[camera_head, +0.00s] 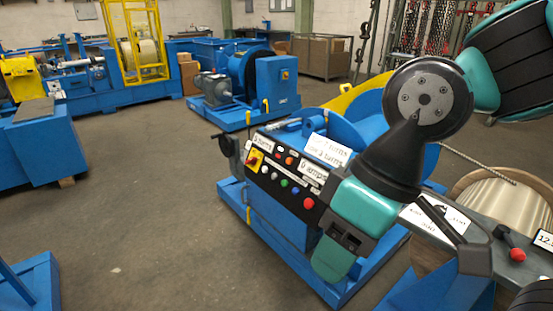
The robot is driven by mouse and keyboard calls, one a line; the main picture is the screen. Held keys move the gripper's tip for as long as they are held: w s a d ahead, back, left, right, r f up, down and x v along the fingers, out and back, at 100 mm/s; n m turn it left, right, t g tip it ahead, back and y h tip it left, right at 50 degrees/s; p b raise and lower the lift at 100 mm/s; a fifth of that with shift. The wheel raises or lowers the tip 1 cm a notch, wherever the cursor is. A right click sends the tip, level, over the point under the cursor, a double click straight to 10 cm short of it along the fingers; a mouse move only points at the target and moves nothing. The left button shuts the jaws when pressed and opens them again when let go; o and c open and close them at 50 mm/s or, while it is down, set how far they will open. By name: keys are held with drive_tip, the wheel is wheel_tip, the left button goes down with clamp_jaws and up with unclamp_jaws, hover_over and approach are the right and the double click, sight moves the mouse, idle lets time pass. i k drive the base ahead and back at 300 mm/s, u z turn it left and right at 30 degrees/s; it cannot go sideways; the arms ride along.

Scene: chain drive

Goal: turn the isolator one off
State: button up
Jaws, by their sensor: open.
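A red and yellow rotary isolator switch (254,160) sits at the left end of the sloping black control panel on the blue machine in the middle. The angle of its handle is too small to read. My gripper (347,242) is at the end of my teal and black arm, over the right end of that panel. It is open and holds nothing that I can see; its fingertips are hard to make out. It is well to the right of the switch and apart from it. Another small red and yellow switch (285,75) is on a blue cabinet behind.
Several coloured buttons and a red button (309,203) are on the panel, with white labels around it. A bench with a red-knobbed lever (516,254) and a pale drum (505,203) are at the right. Grey floor (150,230) left of the machine is clear.

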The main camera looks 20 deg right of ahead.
sight(253, 160)
drive_tip(key=u, duration=0.55)
drive_tip(key=i, duration=0.7)
drive_tip(key=u, duration=0.7)
drive_tip(key=i, duration=1.65)
drive_tip(key=z, duration=1.1)
drive_tip(key=i, duration=0.3)
drive_tip(key=z, duration=0.15)
